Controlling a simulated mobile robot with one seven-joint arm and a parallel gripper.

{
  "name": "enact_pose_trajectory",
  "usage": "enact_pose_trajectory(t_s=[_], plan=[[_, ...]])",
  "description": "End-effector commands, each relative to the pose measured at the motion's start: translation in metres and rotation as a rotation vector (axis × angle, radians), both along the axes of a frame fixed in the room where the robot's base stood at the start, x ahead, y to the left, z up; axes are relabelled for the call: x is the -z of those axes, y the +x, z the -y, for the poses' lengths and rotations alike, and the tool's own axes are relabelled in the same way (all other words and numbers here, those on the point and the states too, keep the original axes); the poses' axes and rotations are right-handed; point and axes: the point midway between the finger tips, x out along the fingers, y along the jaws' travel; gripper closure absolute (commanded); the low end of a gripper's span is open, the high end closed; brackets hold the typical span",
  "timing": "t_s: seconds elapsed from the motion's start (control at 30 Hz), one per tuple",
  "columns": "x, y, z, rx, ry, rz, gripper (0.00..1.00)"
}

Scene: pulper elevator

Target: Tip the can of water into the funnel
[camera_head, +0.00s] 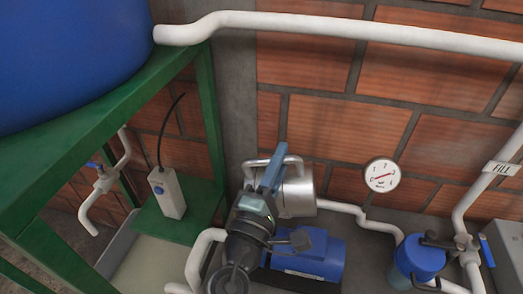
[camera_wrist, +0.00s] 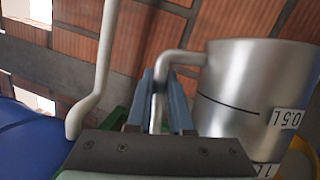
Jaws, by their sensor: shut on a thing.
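A yellow edge (camera_wrist: 299,160) below the can may be the funnel; I cannot be sure. No funnel shows in the head view, where my arm covers the area below the can.
A blue motor (camera_head: 318,258) lies just below and right of the can. A gauge (camera_head: 381,175) and blue-capped filter (camera_head: 418,257) are farther right. A white pipe (camera_head: 350,29) crosses above. A green stand (camera_head: 110,100) with a blue tank (camera_head: 70,55) is left.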

Motion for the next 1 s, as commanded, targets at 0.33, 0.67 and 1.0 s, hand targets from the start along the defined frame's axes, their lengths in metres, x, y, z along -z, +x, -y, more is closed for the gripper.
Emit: enact_pose_trajectory(t_s=[0.33, 0.67, 1.0], plan=[[0.001, -0.009, 0.057, 0.004, 0.358, 0.054, 1.00], [0.008, -0.015, 0.101, 0.003, 0.744, 0.114, 1.00], [0.043, -0.019, 0.124, 0.003, 1.172, 0.180, 1.00]])
